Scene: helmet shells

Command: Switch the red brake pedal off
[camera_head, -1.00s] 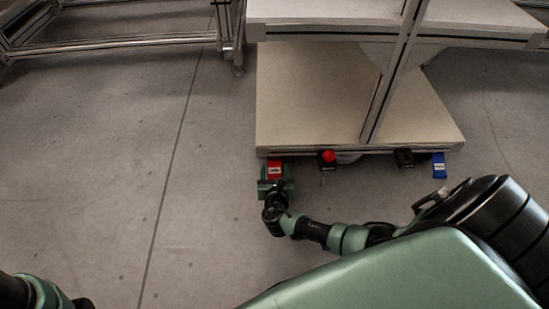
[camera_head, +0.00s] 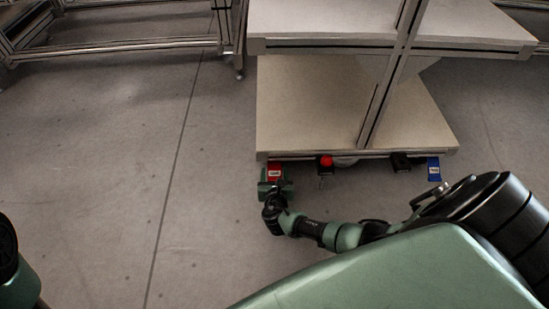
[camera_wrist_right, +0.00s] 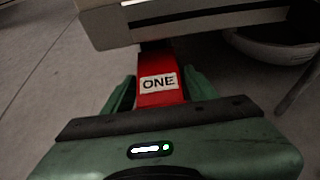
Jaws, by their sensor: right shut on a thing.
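The red brake pedal (camera_head: 275,168) sticks out low from the front edge of the shelf unit, at the left end of a row of pedals and switches. In the right wrist view the pedal (camera_wrist_right: 161,99) is a red strip with a white "ONE" label. My right gripper (camera_head: 275,180) is at the pedal, with a green finger on each side of it, shut on it. In the wrist view the gripper (camera_wrist_right: 160,92) hides the pedal's lower end. My left arm shows only in part at the lower left; its gripper is not visible.
A black box with a red button (camera_head: 326,161), a black pedal (camera_head: 400,162) and a blue pedal (camera_head: 433,168) sit along the same edge. The lower shelf board (camera_head: 310,110) overhangs the pedals. A white round object (camera_wrist_right: 270,45) is under the shelf. The floor at left is clear.

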